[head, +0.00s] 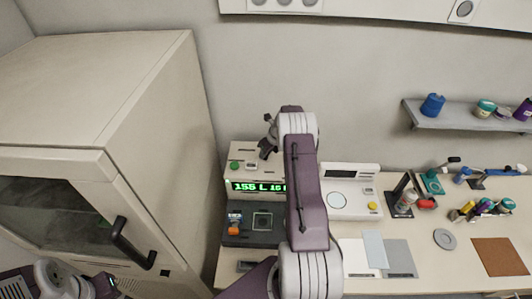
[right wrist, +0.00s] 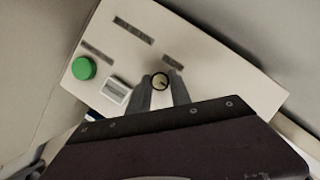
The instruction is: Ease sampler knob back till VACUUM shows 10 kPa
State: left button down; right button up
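The sampler knob (right wrist: 160,81) is a small round dial with a dark rim and a pale face, on the sloped beige panel (right wrist: 215,72). My right gripper (right wrist: 161,84) has one finger on each side of it, close against its rim. In the head view the right gripper (head: 267,146) is over the panel's top and hides the knob. The green display (head: 258,186) reads "155 L 16", and my arm covers the rest. No VACUUM reading is visible. My left gripper (head: 104,285) is at the lower left, away from the panel; its fingers are unclear.
A green button (right wrist: 84,68) and a white rocker switch (right wrist: 116,91) sit left of the knob. A large beige cabinet (head: 165,110) stands left of the bench. A white instrument (head: 350,198) is right of my arm.

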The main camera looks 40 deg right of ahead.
grip_shut()
jog(key=shift+d+f+n+y+b, duration=0.1)
jog(key=shift+n+y+b, duration=0.15)
jog(key=shift+n+b, duration=0.4)
jog(key=shift+d+f+n+y+b, duration=0.1)
jog(key=shift+n+y+b, duration=0.15)
jog(key=shift+n+b, duration=0.4)
jog(key=shift+n+y+b, duration=0.3)
jog(key=shift+n+b, duration=0.2)
jog(key=shift+n, duration=0.4)
jog(key=shift+r+n+g+y+b, duration=0.15)
jog(key=shift+n+g+y+b, duration=0.3)
jog(key=shift+n, duration=0.55)
jog(key=shift+w+r+n+g, duration=0.1)
jog(key=shift+n+g, duration=0.15)
jog(key=shift+n, duration=0.25)
jog(key=o, duration=0.9)
grip_release()
